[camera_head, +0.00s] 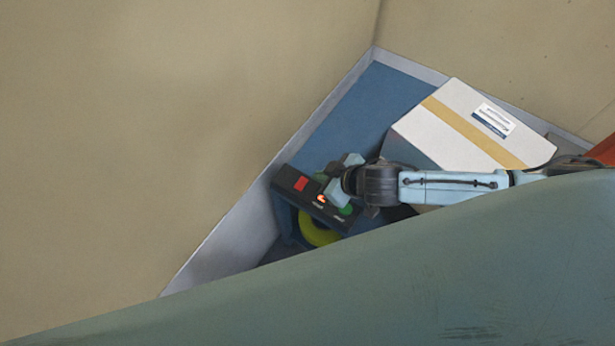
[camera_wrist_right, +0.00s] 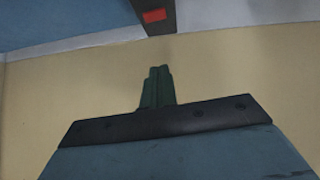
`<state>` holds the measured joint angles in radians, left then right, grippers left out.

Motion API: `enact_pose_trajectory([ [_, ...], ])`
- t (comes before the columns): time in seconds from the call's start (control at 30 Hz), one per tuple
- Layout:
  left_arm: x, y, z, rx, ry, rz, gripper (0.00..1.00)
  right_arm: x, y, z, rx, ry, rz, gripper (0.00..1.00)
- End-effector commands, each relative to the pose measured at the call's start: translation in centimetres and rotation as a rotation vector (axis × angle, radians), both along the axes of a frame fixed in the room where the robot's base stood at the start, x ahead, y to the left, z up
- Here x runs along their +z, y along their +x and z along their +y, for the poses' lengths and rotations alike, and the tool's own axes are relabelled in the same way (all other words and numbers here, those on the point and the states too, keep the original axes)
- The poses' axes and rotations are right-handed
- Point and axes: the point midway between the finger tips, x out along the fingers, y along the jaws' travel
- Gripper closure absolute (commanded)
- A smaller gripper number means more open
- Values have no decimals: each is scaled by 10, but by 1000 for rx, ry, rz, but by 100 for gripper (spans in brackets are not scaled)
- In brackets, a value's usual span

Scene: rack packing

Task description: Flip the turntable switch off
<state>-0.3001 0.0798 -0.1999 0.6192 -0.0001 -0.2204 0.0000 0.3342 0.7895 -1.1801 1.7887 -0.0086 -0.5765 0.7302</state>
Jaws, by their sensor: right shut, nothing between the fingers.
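A dark control box (camera_head: 289,177) stands by the grey wall edge in the head view. It carries a red button (camera_head: 301,183), a small lit orange-red switch (camera_head: 321,198) and a green button (camera_head: 346,209). My right gripper (camera_head: 336,190) is over the box, close to the lit switch and partly covering the box top. Whether it touches the box, I cannot tell. In the right wrist view, the fingers (camera_wrist_right: 158,87) are shut together and empty. The end of the box with the red button (camera_wrist_right: 155,15) shows at the top edge there. The switch's position is too small to read. My left gripper is out of view.
A white carton (camera_head: 462,130) with a tan tape strip and label lies right of the box on a blue surface (camera_head: 350,105). A yellow rounded thing (camera_head: 318,231) sits below the box. Grey edging (camera_head: 235,240) borders the tan floor. A broad grey-green surface blocks the lower view.

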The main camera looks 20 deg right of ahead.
Motion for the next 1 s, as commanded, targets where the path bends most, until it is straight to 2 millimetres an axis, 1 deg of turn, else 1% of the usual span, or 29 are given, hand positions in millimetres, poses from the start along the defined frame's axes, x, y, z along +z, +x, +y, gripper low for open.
enact_pose_trajectory([
  [0.03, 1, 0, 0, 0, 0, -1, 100, 1, 1, -8, 8, -6, -1, 100],
  [0.07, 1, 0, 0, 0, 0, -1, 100, 1, 1, -11, 11, -6, 2, 100],
  [0.2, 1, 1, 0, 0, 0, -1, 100, 0, -1, -17, 17, -5, 9, 100],
  [0.5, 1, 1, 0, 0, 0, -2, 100, -1, -1, -16, 17, -4, 10, 100],
  [0.6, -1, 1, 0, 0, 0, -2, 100, -3, 2, -14, 17, -3, 9, 100],
  [0.77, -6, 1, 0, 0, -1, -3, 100, -18, 15, -6, 18, -4, 7, 100],
  [1.0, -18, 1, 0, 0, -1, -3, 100, -52, 43, 11, 19, -4, 7, 100],
])
